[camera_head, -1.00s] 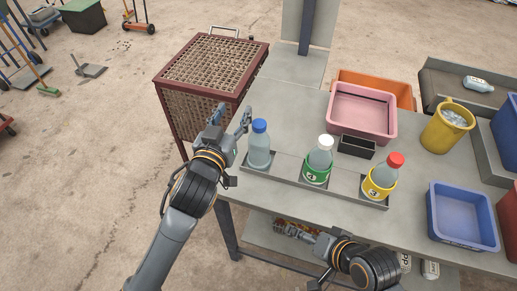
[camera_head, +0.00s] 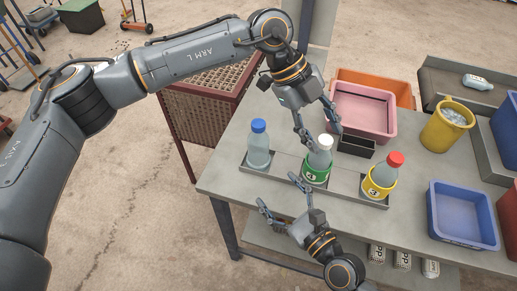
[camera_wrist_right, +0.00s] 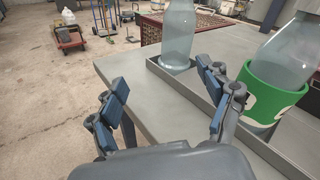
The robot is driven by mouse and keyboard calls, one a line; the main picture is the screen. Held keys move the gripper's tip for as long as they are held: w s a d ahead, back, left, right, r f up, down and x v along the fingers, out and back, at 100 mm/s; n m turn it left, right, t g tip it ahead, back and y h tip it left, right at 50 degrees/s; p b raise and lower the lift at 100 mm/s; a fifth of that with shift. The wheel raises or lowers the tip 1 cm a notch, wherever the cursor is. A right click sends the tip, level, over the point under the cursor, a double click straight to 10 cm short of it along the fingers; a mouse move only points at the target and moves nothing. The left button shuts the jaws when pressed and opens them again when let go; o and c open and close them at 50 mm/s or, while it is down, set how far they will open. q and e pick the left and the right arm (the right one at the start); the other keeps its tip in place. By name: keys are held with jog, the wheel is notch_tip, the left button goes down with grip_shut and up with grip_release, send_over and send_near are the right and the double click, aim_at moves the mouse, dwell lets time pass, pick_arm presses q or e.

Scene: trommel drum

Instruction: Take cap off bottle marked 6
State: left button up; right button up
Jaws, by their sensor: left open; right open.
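Three bottles stand in a grey tray (camera_head: 342,189) on the table: a blue-capped bottle (camera_head: 258,153), a white-capped bottle with a green label (camera_head: 317,172) and a red-capped bottle with a yellow label (camera_head: 377,184). The label numbers are too small to read surely. My left gripper (camera_head: 322,140) is open, fingers pointing down at either side of the white cap; contact cannot be told. My right gripper (camera_head: 278,190) is open and empty at the tray's front. The right wrist view shows its fingers (camera_wrist_right: 162,80), the blue-capped bottle (camera_wrist_right: 178,38) and the green-labelled bottle (camera_wrist_right: 274,90), caps out of frame.
A small black box (camera_head: 356,145) and a pink bin (camera_head: 362,112) stand behind the bottles. A yellow bucket (camera_head: 447,125) and a blue bin (camera_head: 462,217) are to the right. A mesh cage (camera_head: 208,112) stands left of the table.

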aim_at(264, 154)
pick_arm(q)
jog(key=w+a+r+n+t+y, duration=0.1)
jog(key=w+a+y, duration=0.1)
jog(key=a, duration=0.2)
jog(key=w+a+r+n+t+y, duration=0.1)
jog(key=w+a+y, duration=0.1)
jog(key=w+a, duration=0.1)
jog(key=w+a+r+n+t+y, duration=0.1)
jog(key=w+a+y, duration=0.1)
jog(key=a, duration=0.3)
jog(key=shift+w+a, duration=0.25)
jog(key=shift+w, duration=0.25)
pick_arm(e)
jog(key=m, duration=0.1)
jog(key=d+m+t, duration=0.1)
jog(key=m, duration=0.1)
jog(key=w+m+h, duration=0.1)
jog(key=m, duration=0.1)
jog(key=shift+d+r+t, duration=0.15)
jog(key=shift+r+t, duration=0.1)
jog(key=shift+t, duration=0.05)
pick_arm(q)
jog(key=shift+a+n, duration=0.15)
jog(key=shift+n, duration=0.15)
pick_arm(e)
jog(key=shift+w, duration=0.2)
jog(key=x, duration=1.3)
jog(key=shift+w, duration=0.25)
grip_shut()
